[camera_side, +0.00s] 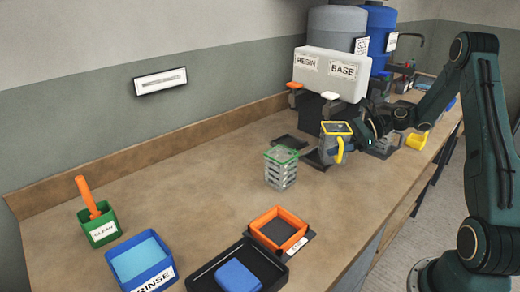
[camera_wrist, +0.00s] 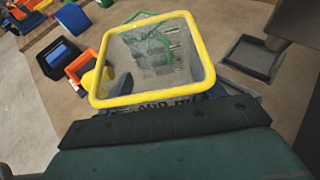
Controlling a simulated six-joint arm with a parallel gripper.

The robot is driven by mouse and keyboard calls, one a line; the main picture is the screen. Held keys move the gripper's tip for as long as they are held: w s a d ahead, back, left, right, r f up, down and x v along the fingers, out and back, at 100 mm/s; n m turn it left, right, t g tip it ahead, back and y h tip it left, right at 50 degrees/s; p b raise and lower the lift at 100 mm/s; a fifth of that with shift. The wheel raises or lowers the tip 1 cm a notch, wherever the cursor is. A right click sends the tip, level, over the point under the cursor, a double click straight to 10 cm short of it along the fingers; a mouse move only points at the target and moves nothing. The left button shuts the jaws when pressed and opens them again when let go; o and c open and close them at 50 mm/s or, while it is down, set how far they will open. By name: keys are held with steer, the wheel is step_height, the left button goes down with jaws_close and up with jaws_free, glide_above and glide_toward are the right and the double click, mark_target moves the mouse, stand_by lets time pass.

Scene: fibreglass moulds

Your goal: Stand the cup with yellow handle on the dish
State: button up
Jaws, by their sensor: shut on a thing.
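The cup with yellow handle (camera_side: 334,147) is a clear, square cup with a yellow rim, and it looks upright. My gripper (camera_side: 356,135) is shut on it from the right. In the wrist view the cup's yellow rim (camera_wrist: 203,40) fills the middle, and the fingertips are hidden. The cup is by the dispensers; I cannot tell how far its base is above the bench. A square orange-rimmed dish (camera_side: 262,219) sits on a dark labelled plate at the front, apart from the cup. It also shows in the wrist view (camera_wrist: 75,66).
A green-rimmed clear cup (camera_side: 281,171) stands between the held cup and the orange-rimmed dish. A black tray (camera_side: 208,278) with a blue block, a blue rinse tub (camera_side: 140,262) and a green pot (camera_side: 99,229) stand front left. Dark square trays (camera_wrist: 253,58) lie near the dispensers.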

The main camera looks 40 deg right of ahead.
steer(key=w+m, duration=0.1)
steer(key=w+d+m+t+h, duration=0.1)
steer(key=w+t+h, duration=0.1)
steer(key=shift+w+d+f+m, duration=0.15)
steer(key=shift+w+f+m, duration=0.05)
steer(key=shift+f+m, duration=0.2)
steer(key=w+d+m+t+h, duration=0.2)
steer(key=w+d+m+h, duration=0.2)
steer(key=d+m+h, duration=0.1)
steer(key=shift+w+r+m+h, duration=0.2)
steer(key=shift+r+m+h, duration=0.35)
steer(key=shift+h, duration=0.75)
steer(key=shift+f, duration=0.1)
steer(key=shift+c, duration=0.8)
steer(key=shift+a+f, duration=0.1)
steer(key=shift+f, duration=2.75)
steer(key=shift+f, duration=0.2)
